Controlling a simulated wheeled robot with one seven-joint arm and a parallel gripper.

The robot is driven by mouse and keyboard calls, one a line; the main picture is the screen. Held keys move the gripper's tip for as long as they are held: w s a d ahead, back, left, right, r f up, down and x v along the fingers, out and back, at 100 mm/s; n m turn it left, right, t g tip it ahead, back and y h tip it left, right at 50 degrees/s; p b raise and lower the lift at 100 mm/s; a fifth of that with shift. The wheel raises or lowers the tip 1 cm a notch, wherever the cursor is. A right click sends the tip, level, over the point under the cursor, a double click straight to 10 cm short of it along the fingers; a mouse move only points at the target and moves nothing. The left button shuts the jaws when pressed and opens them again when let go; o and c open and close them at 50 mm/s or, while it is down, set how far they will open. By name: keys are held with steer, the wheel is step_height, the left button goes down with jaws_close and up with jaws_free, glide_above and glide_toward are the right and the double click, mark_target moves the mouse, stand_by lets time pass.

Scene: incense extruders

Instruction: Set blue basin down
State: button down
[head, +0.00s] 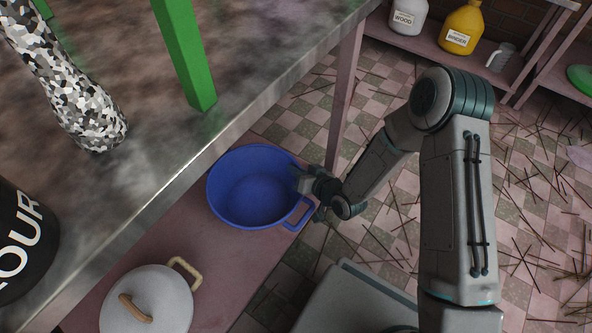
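The blue basin (253,187) is a round, empty tub with a loop handle at its lower right. It shows over the pink lower shelf (150,249) below the table edge. My gripper (312,192) is at the basin's right side, by the rim and close to the handle. My wrist and the basin's rim hide the fingertips, so I cannot tell whether they close on the rim or handle. The basin looks about level. Whether its bottom touches the shelf is not visible.
A white lidded pot (148,305) stands on the lower shelf, left of the basin. The table's metal edge (200,160) overhangs the shelf, and a table leg (345,95) rises behind the basin. Thin sticks (525,265) litter the tiled floor. Bottles (461,28) stand on a far shelf.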

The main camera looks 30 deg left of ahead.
steer(key=shift+f, duration=0.15)
steer(key=c, duration=1.6)
jaws_free()
steer(key=shift+d+r, duration=0.2)
steer(key=shift+r, duration=0.1)
steer(key=p+v, duration=0.5)
steer(key=v, duration=0.6)
steer(key=shift+d, duration=0.3)
steer(key=shift+s, duration=0.1)
